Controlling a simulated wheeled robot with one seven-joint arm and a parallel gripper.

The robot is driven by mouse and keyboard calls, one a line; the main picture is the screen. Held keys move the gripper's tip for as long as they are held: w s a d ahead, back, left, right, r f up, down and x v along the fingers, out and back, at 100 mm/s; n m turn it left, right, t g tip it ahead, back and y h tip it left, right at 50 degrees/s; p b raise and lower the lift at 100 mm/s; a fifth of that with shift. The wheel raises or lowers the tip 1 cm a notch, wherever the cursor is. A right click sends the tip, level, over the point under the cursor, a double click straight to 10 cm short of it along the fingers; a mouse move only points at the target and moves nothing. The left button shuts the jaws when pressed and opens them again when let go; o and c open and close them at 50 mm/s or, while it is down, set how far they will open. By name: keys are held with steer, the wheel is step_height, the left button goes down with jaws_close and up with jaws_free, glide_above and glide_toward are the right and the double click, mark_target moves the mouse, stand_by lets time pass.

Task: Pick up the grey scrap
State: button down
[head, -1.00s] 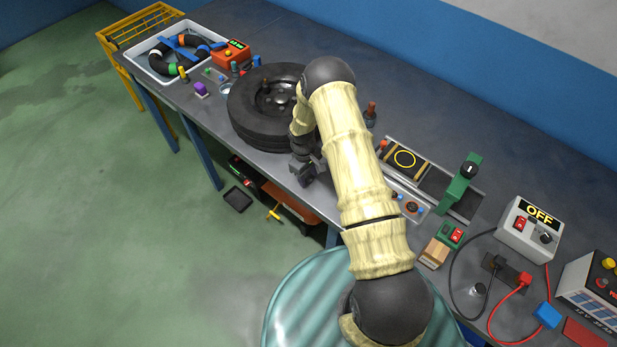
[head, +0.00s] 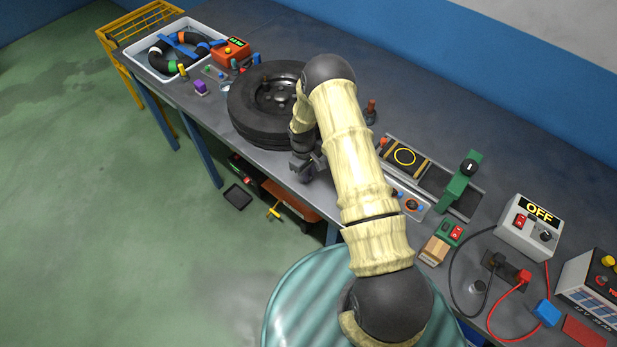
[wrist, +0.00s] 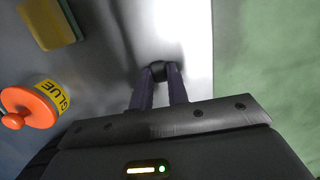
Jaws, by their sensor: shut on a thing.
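My gripper (wrist: 158,88) points at the grey bench top in the wrist view. Its two fingers are shut on a small dark grey lump at their tips, which looks like the grey scrap (wrist: 158,69). The fingers hide part of it. The scrap is at or just above the bench surface; I cannot tell whether it touches. In the head view my gripper (head: 304,168) is over the bench's front edge, just right of the tyre, and the scrap cannot be made out there.
A glue pot (wrist: 38,103) with an orange lid and a yellow-green block (wrist: 46,22) lie left of the fingers. The black tyre (head: 262,125) is close to my gripper. The bench edge drops to green floor (wrist: 265,70) on the right.

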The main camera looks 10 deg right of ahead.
step_height(320, 180, up, 10)
steer(key=b, duration=0.4)
stand_by(0.5)
stand_by(0.4)
